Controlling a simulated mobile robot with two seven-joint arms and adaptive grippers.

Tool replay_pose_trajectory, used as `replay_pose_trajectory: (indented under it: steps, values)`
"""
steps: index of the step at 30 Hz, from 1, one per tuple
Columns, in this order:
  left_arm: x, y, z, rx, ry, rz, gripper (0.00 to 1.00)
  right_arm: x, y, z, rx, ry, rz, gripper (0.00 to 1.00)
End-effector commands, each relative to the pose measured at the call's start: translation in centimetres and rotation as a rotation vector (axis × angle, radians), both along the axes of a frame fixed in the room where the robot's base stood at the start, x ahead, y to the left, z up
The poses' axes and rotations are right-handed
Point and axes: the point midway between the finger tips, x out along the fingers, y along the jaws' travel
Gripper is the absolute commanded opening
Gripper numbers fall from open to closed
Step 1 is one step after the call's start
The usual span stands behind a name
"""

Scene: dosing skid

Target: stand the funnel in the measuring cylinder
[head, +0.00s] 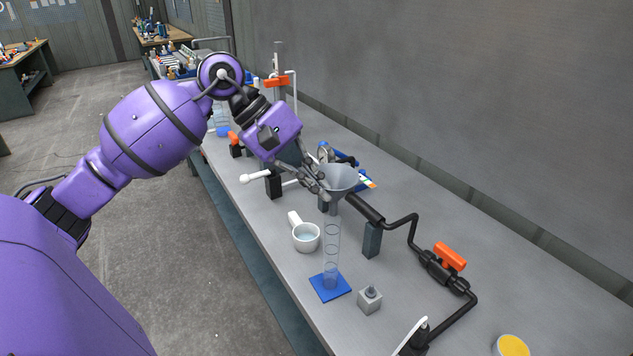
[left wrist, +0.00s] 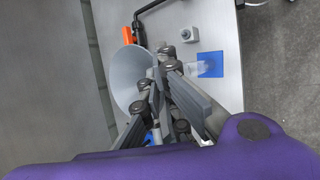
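The grey funnel (head: 341,178) is upright, wide mouth up, just above the top of the clear measuring cylinder (head: 332,240). The cylinder stands on a blue base (head: 330,287). I cannot tell whether the funnel's stem is inside the cylinder's mouth or just above it. My left gripper (head: 324,189) is at the funnel's left side, its fingers closed on it. In the left wrist view the funnel (left wrist: 128,80) lies against the fingertips (left wrist: 163,62), and the blue base (left wrist: 210,64) shows beyond. My right gripper is not in view.
A white cup with a handle (head: 306,236) stands left of the cylinder. A grey block (head: 369,299) is at its right front. Black pipe with an orange-handled valve (head: 449,256) runs along the right. A yellow-topped container (head: 512,346) is at the front. The wall bounds the bench behind.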

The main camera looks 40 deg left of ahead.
Motion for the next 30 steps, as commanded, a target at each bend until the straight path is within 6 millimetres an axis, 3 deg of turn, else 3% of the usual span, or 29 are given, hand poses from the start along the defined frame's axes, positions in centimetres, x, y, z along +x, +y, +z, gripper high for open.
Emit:
replay_pose_trajectory:
  steps: [9, 30]
  values:
    - [0.0, 0.0, 0.0, 0.0, 0.0, 0.0, 0.0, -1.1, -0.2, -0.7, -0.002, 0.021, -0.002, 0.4]
    - [0.0, 0.0, -0.1, 0.001, 0.0, 0.0, 0.0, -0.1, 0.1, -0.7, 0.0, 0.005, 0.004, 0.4]
